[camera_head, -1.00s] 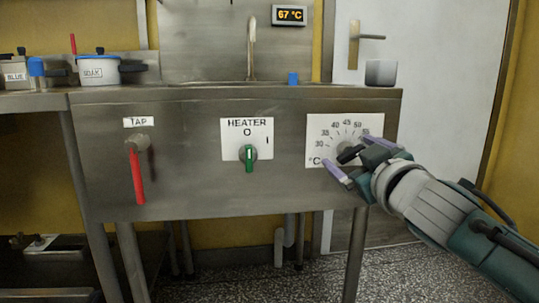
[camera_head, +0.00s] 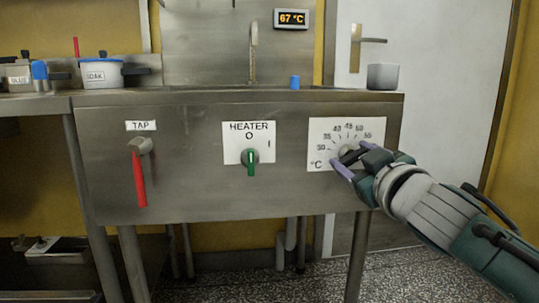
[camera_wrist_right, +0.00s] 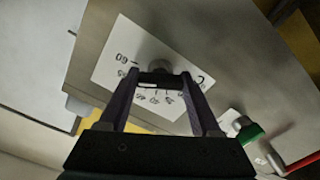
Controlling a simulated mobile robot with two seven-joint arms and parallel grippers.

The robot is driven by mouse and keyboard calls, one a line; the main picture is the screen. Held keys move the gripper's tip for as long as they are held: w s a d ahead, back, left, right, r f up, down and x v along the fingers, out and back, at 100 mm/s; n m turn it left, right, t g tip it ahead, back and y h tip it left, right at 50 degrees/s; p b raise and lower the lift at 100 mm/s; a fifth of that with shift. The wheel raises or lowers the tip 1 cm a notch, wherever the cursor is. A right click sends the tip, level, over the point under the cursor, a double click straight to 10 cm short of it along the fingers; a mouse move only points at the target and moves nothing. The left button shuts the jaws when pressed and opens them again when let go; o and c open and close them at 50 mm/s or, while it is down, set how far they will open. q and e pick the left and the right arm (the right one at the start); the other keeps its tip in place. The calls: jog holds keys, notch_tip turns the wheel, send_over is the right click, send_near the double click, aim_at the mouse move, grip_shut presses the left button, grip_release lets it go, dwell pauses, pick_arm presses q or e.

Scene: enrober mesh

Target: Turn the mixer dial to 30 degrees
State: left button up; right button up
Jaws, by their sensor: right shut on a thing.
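The mixer dial (camera_head: 347,153) is a grey knob with a dark grip on a white scale plate (camera_head: 318,130) marked °C, with numbers from 30 to past 50. My right gripper (camera_head: 354,160) is at the dial, its fingers on either side of the grip and shut on it. In the right wrist view the dial (camera_wrist_right: 157,56) shows beyond the fingers, with its grip between the tips (camera_wrist_right: 158,80). The gripper hides part of the dial and the plate's lower right, so I cannot tell exactly which number the dial points at. My left gripper is not in view.
Left of the plate are the green heater switch (camera_head: 251,160) and the red tap lever (camera_head: 138,180) on the steel front panel (camera_head: 200,190). A display (camera_head: 291,19) reads 67 °C. A blue cup (camera_head: 295,82) and a grey cup (camera_head: 382,76) stand on top.

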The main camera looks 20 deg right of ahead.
jog(key=shift+n, duration=1.4)
jog(key=n, duration=0.3)
jog(key=shift+n, duration=0.3)
jog(key=n, duration=0.3)
jog(key=shift+n+p, duration=0.3)
jog(key=n, duration=0.3)
jog(key=shift+n, duration=0.4)
jog(key=n+p, duration=0.1)
jog(key=n, duration=0.5)
jog(key=shift+f, duration=0.1)
jog(key=n, duration=0.3)
jog(key=shift+n+p, duration=0.35)
jog(key=shift+n, duration=0.05)
jog(key=shift+n+p, duration=0.35)
jog(key=shift+n, duration=1.25)
jog(key=shift+f+n, duration=0.1)
jog(key=shift+n, duration=0.2)
